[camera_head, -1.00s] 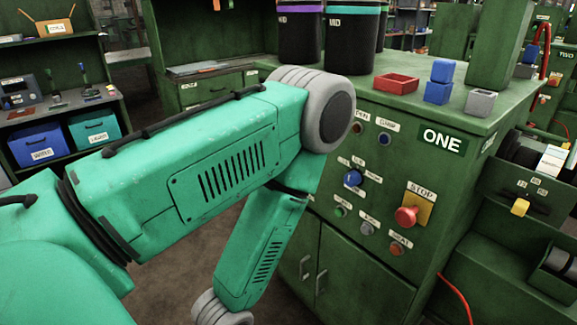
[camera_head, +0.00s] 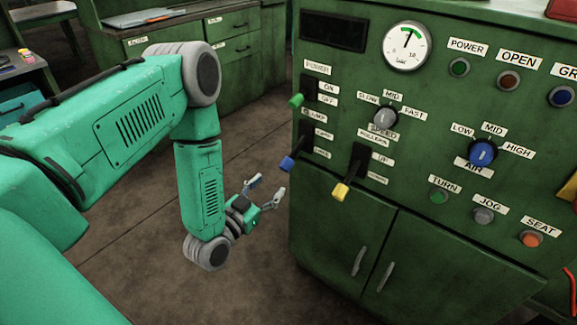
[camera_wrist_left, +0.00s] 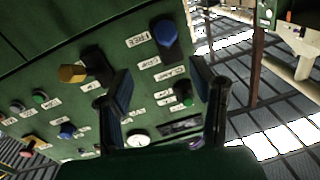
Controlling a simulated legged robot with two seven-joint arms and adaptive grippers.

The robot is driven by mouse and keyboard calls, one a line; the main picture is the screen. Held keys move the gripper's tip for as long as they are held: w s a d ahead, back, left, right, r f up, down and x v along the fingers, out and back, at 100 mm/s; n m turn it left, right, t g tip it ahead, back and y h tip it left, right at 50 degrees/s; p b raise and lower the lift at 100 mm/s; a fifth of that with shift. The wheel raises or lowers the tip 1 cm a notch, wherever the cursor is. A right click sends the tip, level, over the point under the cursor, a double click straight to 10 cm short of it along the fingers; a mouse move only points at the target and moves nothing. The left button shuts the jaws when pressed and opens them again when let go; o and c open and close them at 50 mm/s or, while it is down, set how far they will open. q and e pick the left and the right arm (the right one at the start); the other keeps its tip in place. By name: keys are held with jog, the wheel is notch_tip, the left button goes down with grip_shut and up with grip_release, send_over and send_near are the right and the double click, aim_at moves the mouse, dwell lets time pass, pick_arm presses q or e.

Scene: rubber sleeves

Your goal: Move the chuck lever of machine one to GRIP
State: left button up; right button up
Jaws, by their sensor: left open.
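The blue-tipped lever (camera_head: 287,163) sticks out from the left part of machine one's green panel (camera_head: 420,170), tip low in its slot. In the left wrist view, the lever's blue tip (camera_wrist_left: 167,35) lies at the end of its slot nearest the FREE label (camera_wrist_left: 137,40). My right gripper is not in view.
A green-tipped lever (camera_head: 296,100) is just above, and a yellow-tipped lever (camera_head: 341,190) is to the right and lower. Knobs, buttons and a gauge (camera_head: 407,46) fill the panel. Cabinet doors with handles (camera_head: 358,261) are below. Open floor (camera_head: 150,270) lies left of the machine.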

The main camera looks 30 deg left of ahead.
aim_at(282, 168)
pick_arm(q)
jog(key=w, duration=0.5)
jog(key=shift+w+a+b, duration=0.25)
jog(key=shift+w+b, duration=0.15)
jog(key=w, duration=0.1)
jog(key=w+a, duration=0.1)
jog(key=w, duration=0.3)
jog(key=shift+w+a+f+b, duration=0.1)
jog(key=shift+a+f+b, duration=0.2)
jog(key=shift+f+b, duration=0.1)
jog(key=shift+w+d+r, duration=0.2)
jog(key=shift+w+d, duration=0.05)
jog(key=shift+w, duration=0.15)
jog(key=shift+d+r, duration=0.1)
jog(key=shift+d, duration=0.3)
jog(key=shift+a, duration=0.15)
grip_shut()
jog(key=shift+a, duration=0.2)
